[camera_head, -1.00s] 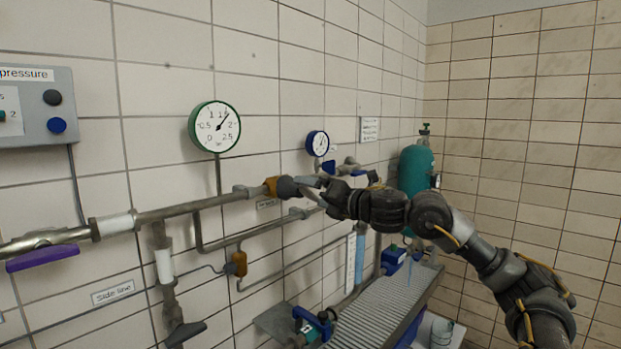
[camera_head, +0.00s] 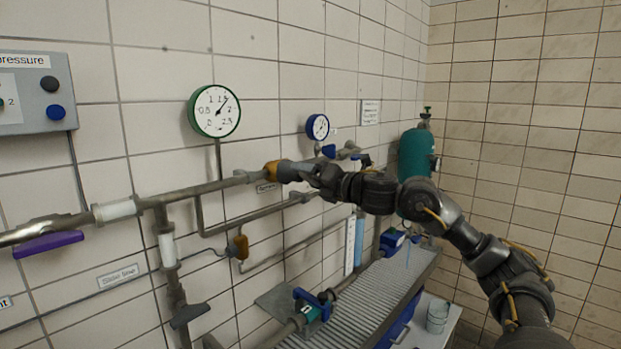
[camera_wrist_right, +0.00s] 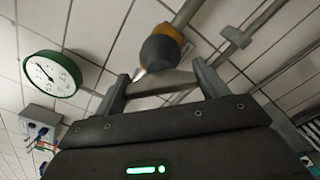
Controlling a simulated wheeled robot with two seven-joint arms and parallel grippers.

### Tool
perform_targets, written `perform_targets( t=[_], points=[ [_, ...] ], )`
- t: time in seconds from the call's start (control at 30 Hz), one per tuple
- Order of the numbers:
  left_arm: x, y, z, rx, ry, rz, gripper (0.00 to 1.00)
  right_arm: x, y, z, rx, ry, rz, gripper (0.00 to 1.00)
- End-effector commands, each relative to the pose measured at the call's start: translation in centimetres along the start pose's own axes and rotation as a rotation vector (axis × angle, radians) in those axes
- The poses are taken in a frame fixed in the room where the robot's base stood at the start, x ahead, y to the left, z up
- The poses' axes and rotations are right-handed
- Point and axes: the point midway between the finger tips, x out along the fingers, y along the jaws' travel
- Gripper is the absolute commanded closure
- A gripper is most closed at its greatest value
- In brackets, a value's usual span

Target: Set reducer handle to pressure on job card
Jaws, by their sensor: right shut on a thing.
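The pressure reducer (camera_head: 271,170) is an orange-brown body on the upper wall pipe, with a grey handle on its right side. In the right wrist view the grey handle (camera_wrist_right: 160,84) lies between my two fingers, in front of the orange and dark reducer body (camera_wrist_right: 162,48). My right gripper (camera_head: 303,171) is shut on this handle and hides part of it in the head view. A green-rimmed gauge (camera_head: 214,111) hangs above; its needle points up and right, roughly between 1.5 and 2. A small white card (camera_head: 370,112) is on the wall; its text is too small to read.
A grey panel (camera_head: 35,92) with two round buttons is at the left. A purple lever (camera_head: 48,245) and a dark lever (camera_head: 189,315) sit on the pipes. A blue gauge (camera_head: 317,127), a teal cylinder (camera_head: 413,160) and a ribbed bench (camera_head: 365,300) stand further right.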

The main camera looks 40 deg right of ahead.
Motion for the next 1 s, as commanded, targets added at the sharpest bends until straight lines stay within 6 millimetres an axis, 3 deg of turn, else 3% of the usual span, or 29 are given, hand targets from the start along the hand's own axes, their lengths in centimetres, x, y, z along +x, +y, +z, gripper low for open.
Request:
perform_targets(
  t=[0.3,0.6,0.63,0.77,1.0],
  points=[
    [0.10,0.00,0.06,0.001,-0.001,0.000,0.67,0.00,-0.14,-0.02,0.258,0.000,-0.002,0.50],
    [0.10,-0.07,0.12,0.001,-0.002,-0.001,0.67,0.00,-0.15,-0.01,0.277,0.000,-0.002,0.50],
    [0.10,-0.09,0.13,0.001,-0.002,-0.001,0.67,0.00,-0.15,-0.01,0.277,0.000,-0.002,0.26],
    [0.10,-0.17,0.15,0.001,-0.002,-0.002,0.67,0.00,-0.14,-0.01,0.276,0.000,-0.001,0.09],
    [0.10,-0.20,0.17,0.001,-0.002,-0.002,0.67,0.02,-0.11,-0.02,0.276,0.000,-0.001,0.06]
  ],
)
